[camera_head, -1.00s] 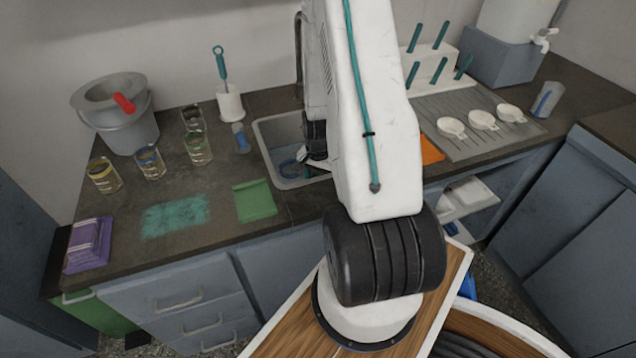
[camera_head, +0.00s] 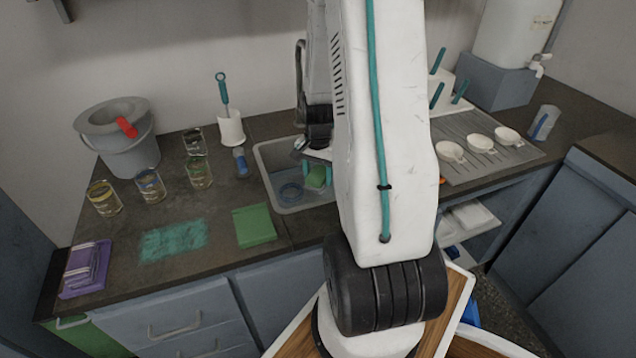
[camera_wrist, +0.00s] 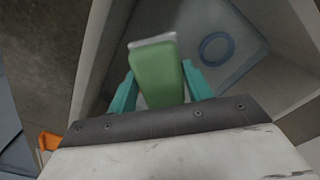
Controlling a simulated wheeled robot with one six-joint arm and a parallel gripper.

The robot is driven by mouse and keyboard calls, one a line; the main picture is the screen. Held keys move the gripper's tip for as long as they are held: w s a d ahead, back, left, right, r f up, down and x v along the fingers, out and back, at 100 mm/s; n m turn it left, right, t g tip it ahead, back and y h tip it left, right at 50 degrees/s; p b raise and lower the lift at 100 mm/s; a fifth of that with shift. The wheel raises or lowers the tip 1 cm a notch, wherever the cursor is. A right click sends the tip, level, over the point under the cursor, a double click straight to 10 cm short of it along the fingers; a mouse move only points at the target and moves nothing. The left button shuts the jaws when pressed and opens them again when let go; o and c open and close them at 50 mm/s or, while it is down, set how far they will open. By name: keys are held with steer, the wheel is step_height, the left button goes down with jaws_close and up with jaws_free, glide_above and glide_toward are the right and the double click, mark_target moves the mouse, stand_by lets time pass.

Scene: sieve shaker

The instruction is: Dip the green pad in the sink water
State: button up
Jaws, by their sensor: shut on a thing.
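My gripper (camera_wrist: 160,88) is shut on the green pad (camera_wrist: 158,72), which shows between its teal fingers in the wrist view. The pad has a pale band along its far end. In the head view the pad (camera_head: 316,177) and the gripper (camera_head: 318,175) are at the sink, below the dark wrist. The sink (camera_head: 265,165) is a grey basin with bluish water (camera_wrist: 232,65) in it. The pad is over the sink; whether it touches the water I cannot tell. A blue ring (camera_head: 290,194) lies in the basin and also shows in the wrist view (camera_wrist: 216,48).
A flat green cloth (camera_head: 254,226) lies left of the sink, near the counter's front edge. A blue-capped bottle (camera_head: 240,162) and a white brush holder (camera_head: 231,128) stand close to the sink's left. An orange item (camera_wrist: 49,141) lies beside the sink.

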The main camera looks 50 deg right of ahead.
step_height(320, 180, up, 6)
steer(key=shift+r, duration=0.15)
stand_by(0.3)
steer(key=shift+s+a, duration=0.1)
